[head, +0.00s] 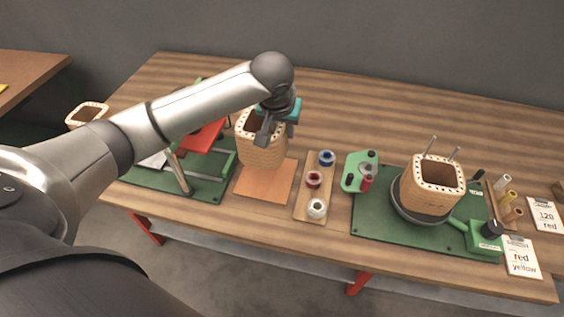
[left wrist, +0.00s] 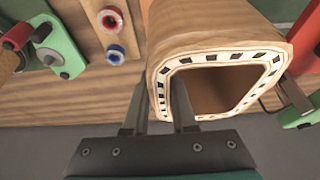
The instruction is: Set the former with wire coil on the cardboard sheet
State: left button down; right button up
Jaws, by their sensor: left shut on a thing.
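The former with wire coil (head: 262,151), a tan square hollow block with a dotted top rim, is in my left gripper (head: 267,126). In the left wrist view, the fingers (left wrist: 158,112) straddle one wall of the former (left wrist: 200,40), one inside its opening and one outside. The former looks upright. The orange-brown cardboard sheet (head: 266,188) lies on the table; the former's lower end overlaps its back part in the head view. I cannot tell whether they touch. My right gripper is not in view.
A green board with a red part (head: 205,137) lies left of the sheet. A wooden strip with spools (head: 312,198) lies close on its right. Farther right, another former (head: 433,187) stands on a green winder board (head: 375,225). The table behind is clear.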

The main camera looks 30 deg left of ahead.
aim_at(278, 139)
pick_arm(q)
notch_tip(278, 139, down, 10)
jog(key=shift+f+b, duration=0.15)
jog(key=shift+b, duration=0.9)
jog(key=shift+w, duration=0.1)
jog(key=shift+f, duration=0.2)
jog(key=c, duration=0.7)
grip_release()
jog(key=shift+r, duration=0.15)
jog(key=p+v, duration=0.3)
jog(key=v, duration=0.9)
jog(key=shift+d, duration=0.1)
